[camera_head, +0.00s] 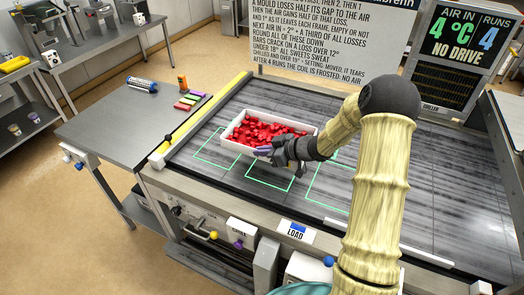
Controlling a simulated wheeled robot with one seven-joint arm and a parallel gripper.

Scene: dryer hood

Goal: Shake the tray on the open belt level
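A white tray (236,147) full of small red pieces (262,130) sits on the dark open belt (440,185), toward its left side, over green outlined rectangles. My gripper (264,152) is at the tray's near side, low and close to its near wall, with purplish fingertips pointing left. The gripper's body and wrist cover the tray's near right corner. I cannot tell whether the fingers touch or grip the rim, or whether they are open or shut.
A yellow bar (186,136) runs along the belt's left edge. A grey side table (115,125) holds coloured blocks (188,101) and a bottle (142,85). A rules board (330,35) and a chiller display reading 4 °C, 4 runs, "NO DRIVE" (462,38) stand behind. Belt to the right is bare.

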